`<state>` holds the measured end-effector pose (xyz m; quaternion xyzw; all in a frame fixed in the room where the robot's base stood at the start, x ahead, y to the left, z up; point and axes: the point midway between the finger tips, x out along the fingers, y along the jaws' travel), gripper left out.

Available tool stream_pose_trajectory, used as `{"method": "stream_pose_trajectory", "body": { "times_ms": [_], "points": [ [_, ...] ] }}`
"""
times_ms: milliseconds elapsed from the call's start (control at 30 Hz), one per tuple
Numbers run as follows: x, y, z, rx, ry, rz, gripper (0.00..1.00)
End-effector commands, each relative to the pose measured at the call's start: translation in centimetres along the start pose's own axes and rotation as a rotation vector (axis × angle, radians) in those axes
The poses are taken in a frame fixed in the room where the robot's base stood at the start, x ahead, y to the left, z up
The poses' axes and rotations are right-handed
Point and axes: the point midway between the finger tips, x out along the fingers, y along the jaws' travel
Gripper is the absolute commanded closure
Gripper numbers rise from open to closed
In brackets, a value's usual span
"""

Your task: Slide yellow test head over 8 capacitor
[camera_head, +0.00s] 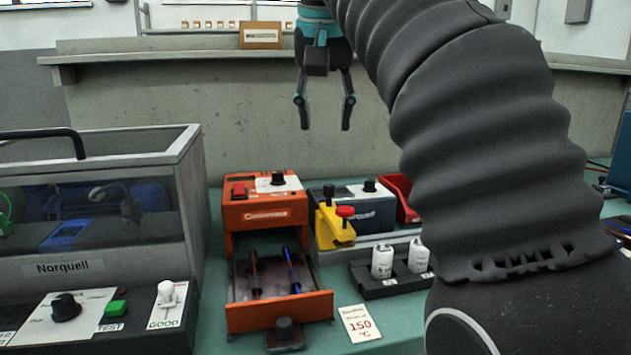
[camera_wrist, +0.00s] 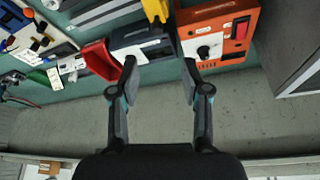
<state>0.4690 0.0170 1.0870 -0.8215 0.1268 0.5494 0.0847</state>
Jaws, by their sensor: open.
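The yellow test head (camera_head: 332,227) with a red knob on top sits on a grey rail beside the dark tester box (camera_head: 352,197). In the wrist view a part of the yellow test head (camera_wrist: 155,10) shows at the top edge. Two white capacitors (camera_head: 382,261) and (camera_head: 419,256) stand upright in a black holder (camera_head: 372,287) in front of the rail. I cannot read their numbers. My gripper (camera_head: 325,127) is open and empty, high in front of the grey wall, above and behind the tester. Its open fingers also show in the wrist view (camera_wrist: 158,75).
An orange machine (camera_head: 265,208) with a pulled-out drawer (camera_head: 280,313) stands left of the test head. A clear-sided Norquell case (camera_head: 95,240) is further left. A red bin (camera_head: 400,197) is behind the holder. A 150 °C card (camera_head: 359,323) lies in front. My arm hides the right side.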

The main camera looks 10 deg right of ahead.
Motion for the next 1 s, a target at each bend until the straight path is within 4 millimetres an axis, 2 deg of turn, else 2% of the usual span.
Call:
{"method": "stream_pose_trajectory", "body": {
  "times_ms": [233,600,800,1000],
  "points": [
    [3.7,0.7,0.0,0.013,-0.001,0.007,0.53],
    [10.4,0.6,0.0,0.009,-0.002,0.004,0.53],
    [12.8,0.5,-0.1,0.008,-0.001,0.004,0.53],
    [13.6,0.5,-0.1,0.007,0.001,0.003,0.53]
  ]
}}
